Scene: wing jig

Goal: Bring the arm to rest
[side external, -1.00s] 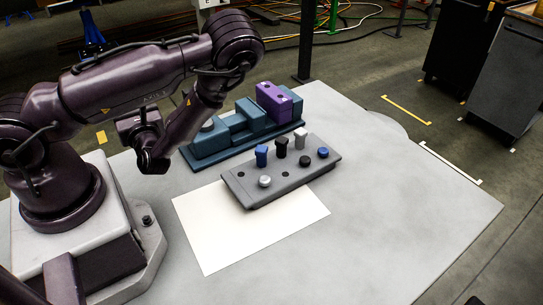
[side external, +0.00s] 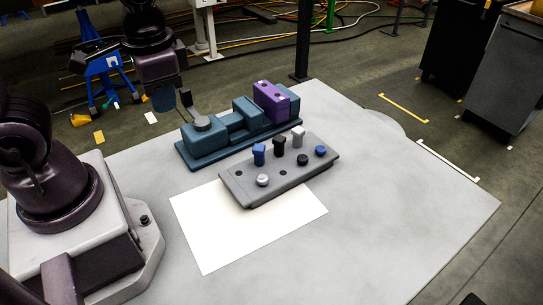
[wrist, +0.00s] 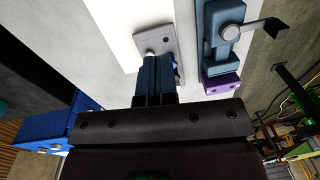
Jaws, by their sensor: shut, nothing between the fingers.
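My gripper (side external: 164,106) is raised in the upper left of the side view, behind and left of the teal jig, apart from it and holding nothing. In the wrist view my gripper's blue-grey fingers (wrist: 155,62) are together, pointing toward the grey peg block. The teal jig (side external: 190,157) stands on the table with a purple block (side external: 271,101) at its far end. The jig's round grey clamp knob (side external: 203,124) and raised lever (side external: 186,98) are at its near end; the lever also shows in the wrist view (wrist: 262,27).
The grey peg block (side external: 230,187), with several blue, black and silver pegs, sits partly on a white sheet (side external: 240,237). The table's right side (side external: 410,200) is clear. A dark post (side external: 303,40) rises behind the table. A blue stand (side external: 103,65) is at the back left.

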